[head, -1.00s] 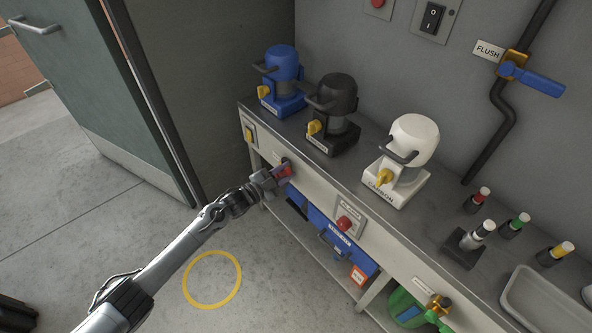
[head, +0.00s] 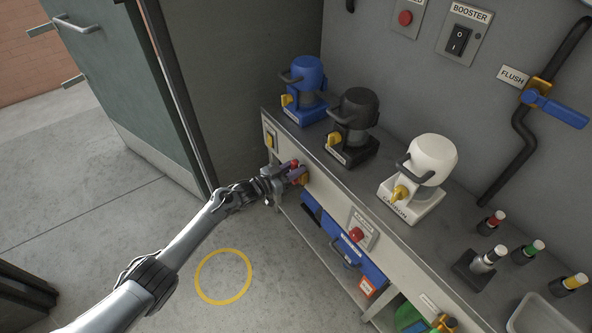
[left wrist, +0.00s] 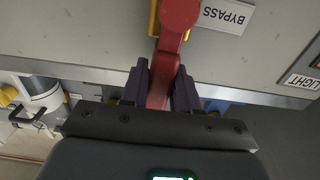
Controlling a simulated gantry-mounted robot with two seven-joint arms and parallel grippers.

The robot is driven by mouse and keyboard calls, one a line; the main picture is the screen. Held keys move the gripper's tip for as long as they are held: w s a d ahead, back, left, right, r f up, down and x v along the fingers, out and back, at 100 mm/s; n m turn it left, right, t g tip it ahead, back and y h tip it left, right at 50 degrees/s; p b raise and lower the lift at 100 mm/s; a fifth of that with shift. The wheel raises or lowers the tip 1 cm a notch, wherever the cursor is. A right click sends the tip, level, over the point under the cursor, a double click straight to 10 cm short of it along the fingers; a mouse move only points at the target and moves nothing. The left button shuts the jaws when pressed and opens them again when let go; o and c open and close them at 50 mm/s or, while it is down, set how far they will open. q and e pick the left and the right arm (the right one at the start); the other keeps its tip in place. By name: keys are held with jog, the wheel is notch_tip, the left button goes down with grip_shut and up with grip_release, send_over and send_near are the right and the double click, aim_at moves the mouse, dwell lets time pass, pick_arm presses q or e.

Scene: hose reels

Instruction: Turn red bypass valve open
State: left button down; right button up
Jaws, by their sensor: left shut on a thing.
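The red bypass valve handle (left wrist: 178,20) shows in the left wrist view, beside a white label reading BYPASS (left wrist: 227,15). It sits on the front face of the bench. My left gripper (left wrist: 161,92) is shut on the handle, with one dark finger on each side of it. In the head view my left gripper (head: 288,176) is at the bench front, below the black machine, and a bit of the red handle (head: 295,163) shows by its fingers. Yellow of the valve (head: 304,180) shows just beside them. My right gripper is not in view.
Blue (head: 308,83), black (head: 355,117) and white (head: 430,162) machines stand on the bench (head: 361,184). A red button (head: 356,234) is on the bench front, right of my gripper. A green door (head: 124,80) stands open at left. The floor (head: 110,230) there is clear.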

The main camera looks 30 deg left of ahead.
pick_arm(q)
jog(key=shift+a, duration=0.1)
dwell(0.4)
jog(key=c, duration=0.9)
grip_release()
jog(key=shift+s+a+r+p, duration=0.1)
jog(key=shift+s+a+p, duration=0.15)
jog(key=shift+s+p, duration=0.2)
jog(key=shift+p+v, duration=1.8)
jog(key=shift+v, duration=3.05)
